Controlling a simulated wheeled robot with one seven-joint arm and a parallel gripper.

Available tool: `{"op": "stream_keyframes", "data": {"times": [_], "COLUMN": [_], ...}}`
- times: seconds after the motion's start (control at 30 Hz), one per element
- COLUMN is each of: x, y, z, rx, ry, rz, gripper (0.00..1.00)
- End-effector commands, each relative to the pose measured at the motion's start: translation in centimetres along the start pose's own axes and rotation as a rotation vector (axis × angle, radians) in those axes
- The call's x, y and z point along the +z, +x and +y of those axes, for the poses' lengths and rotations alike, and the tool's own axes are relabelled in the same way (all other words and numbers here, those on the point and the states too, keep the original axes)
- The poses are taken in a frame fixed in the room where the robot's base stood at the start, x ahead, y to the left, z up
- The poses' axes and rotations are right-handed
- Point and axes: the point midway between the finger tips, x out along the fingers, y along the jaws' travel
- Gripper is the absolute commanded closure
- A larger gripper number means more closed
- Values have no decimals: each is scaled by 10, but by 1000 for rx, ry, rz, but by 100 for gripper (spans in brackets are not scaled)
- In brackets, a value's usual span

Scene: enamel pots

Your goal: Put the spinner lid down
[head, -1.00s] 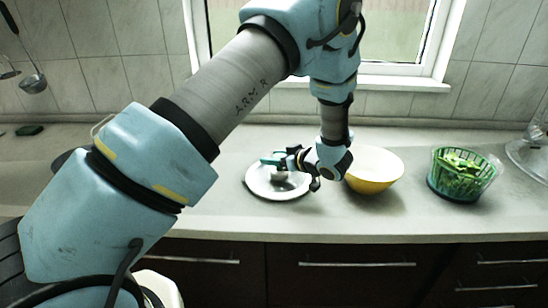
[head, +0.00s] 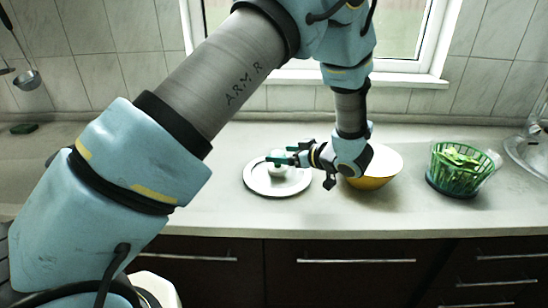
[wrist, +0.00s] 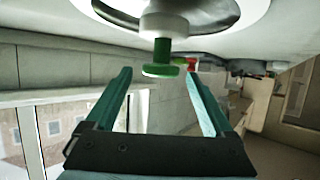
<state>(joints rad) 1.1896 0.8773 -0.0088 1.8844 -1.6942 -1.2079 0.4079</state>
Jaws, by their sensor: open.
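The spinner lid (head: 256,183) is a round white disc lying flat on the counter left of the yellow bowl. Its raised middle carries a knob, which shows green in the wrist view (wrist: 162,69). My gripper (head: 284,156) reaches in from the right at knob height, its green fingers apart. In the wrist view the knob sits between the lines of the two fingers, near their tips, with gaps on both sides. I cannot tell how deep it is between them. The green spinner basket (head: 461,175) holds green leaves at the right.
A yellow bowl (head: 373,182) stands just right of the lid, partly behind my wrist. A sink (head: 530,155) is at the far right. The counter (head: 215,205) is clear left of and in front of the lid.

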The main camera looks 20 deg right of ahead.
Motion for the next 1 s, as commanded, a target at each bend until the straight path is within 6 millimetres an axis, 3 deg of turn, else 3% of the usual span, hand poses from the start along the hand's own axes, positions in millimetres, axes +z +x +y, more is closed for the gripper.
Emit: {"op": "stream_keyframes", "data": {"times": [0.1,0.3,0.63,0.77,0.9,1.0], "x": [3,1,0,-16,-58,-89], "y": [-25,-55,-66,-46,9,48], "z": [1,0,0,4,10,-3], "rx": [3,2,1,43,186,314], "ry": [-2,0,0,-23,-69,-71], "rz": [-1,0,-1,-25,-113,-212], "gripper": [13,13,13,13,13,13]}}
